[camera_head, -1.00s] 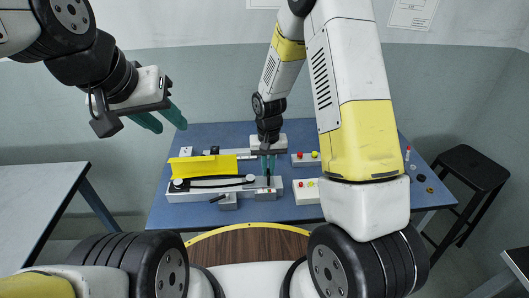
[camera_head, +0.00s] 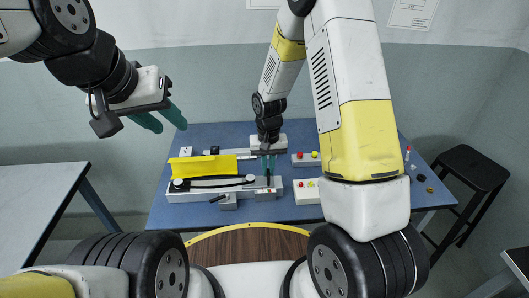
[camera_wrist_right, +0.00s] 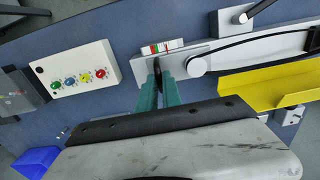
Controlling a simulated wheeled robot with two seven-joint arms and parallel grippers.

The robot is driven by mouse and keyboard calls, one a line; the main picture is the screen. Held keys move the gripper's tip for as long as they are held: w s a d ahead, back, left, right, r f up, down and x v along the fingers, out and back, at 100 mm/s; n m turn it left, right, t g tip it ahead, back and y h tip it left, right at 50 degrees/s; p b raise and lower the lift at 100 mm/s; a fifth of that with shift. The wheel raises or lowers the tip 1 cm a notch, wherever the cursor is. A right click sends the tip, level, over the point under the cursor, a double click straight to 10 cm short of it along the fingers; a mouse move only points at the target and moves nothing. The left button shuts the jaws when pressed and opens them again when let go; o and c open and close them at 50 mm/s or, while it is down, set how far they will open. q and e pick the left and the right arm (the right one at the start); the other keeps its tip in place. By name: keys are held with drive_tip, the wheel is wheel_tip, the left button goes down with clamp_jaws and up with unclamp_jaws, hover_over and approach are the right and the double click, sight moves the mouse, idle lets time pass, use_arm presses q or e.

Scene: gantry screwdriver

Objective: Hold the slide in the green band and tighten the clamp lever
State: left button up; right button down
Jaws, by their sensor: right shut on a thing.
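The grey slide fixture (camera_head: 190,195) lies along the front of the blue table. Its small scale strip (camera_wrist_right: 162,47) with red and green bands shows in the right wrist view, just beyond my fingertips. My right gripper (camera_head: 268,176) reaches down at the fixture's right end and is shut on a thin black upright piece (camera_wrist_right: 157,66), probably the slide's handle. The slide's pointer against the green band is too small to read. A black lever (camera_head: 217,199), likely the clamp lever, sticks out at the fixture's front; it also shows in the wrist view (camera_wrist_right: 260,8). My left gripper (camera_head: 171,120) is open, empty, high above the table's left.
A yellow channel (camera_head: 205,165) stands behind the fixture. A white box with coloured buttons (camera_head: 306,192) is right of it, another (camera_head: 304,159) farther back. Small parts (camera_head: 421,178) lie at the table's right. A black stool (camera_head: 470,168) stands beyond.

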use_arm(q)
drive_tip(key=shift+c, duration=0.4)
use_arm(e)
drive_tip(key=shift+d, duration=1.35)
idle(0.4)
use_arm(q)
drive_tip(key=m+g+y, duration=0.2)
drive_tip(key=m+g, duration=0.4)
drive_tip(key=m, duration=0.7)
hover_over(215, 198)
wheel_tip(215, 198, down, 23)
wheel_tip(215, 198, down, 12)
drive_tip(key=shift+s+r, duration=0.1)
